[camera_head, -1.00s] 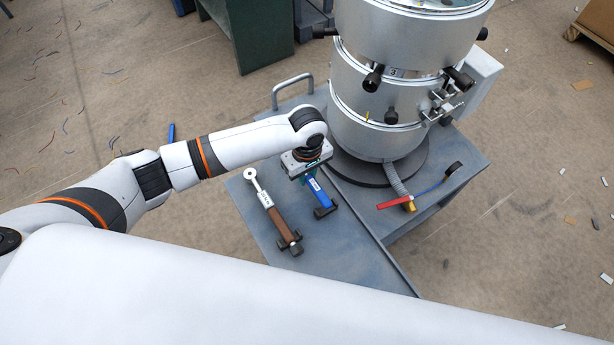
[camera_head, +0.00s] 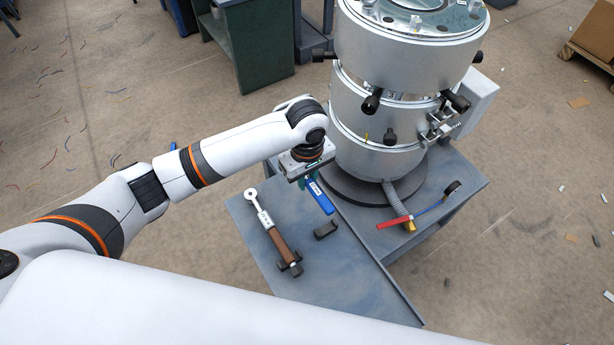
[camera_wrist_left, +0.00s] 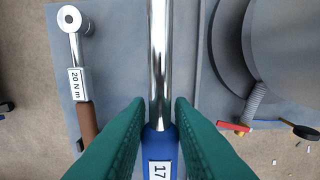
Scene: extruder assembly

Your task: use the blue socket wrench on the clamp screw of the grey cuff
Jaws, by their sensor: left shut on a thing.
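The blue socket wrench (camera_head: 320,198) has a blue handle and hangs from my left gripper (camera_head: 309,178), above the table. The left wrist view shows its chrome shaft (camera_wrist_left: 160,55) and its blue handle with a "17" label between the green fingers of my left gripper (camera_wrist_left: 160,115). The wrench's socket end is not in view. The grey cuff appears to be a band of the silver cylinder (camera_head: 365,115), right of the gripper. Clamp hardware (camera_head: 437,127) sits on its right side, apart from the wrench; I cannot tell which screw is meant. My right gripper is not in view.
A brown-handled wrench labelled 20 N m (camera_head: 273,233) lies on the grey table (camera_head: 350,275). A black rest (camera_head: 326,230) stands empty beside it. A red-handled tool (camera_head: 394,222) and a grey hose (camera_head: 395,198) are at the cylinder's base. A green cabinet (camera_head: 250,50) stands behind.

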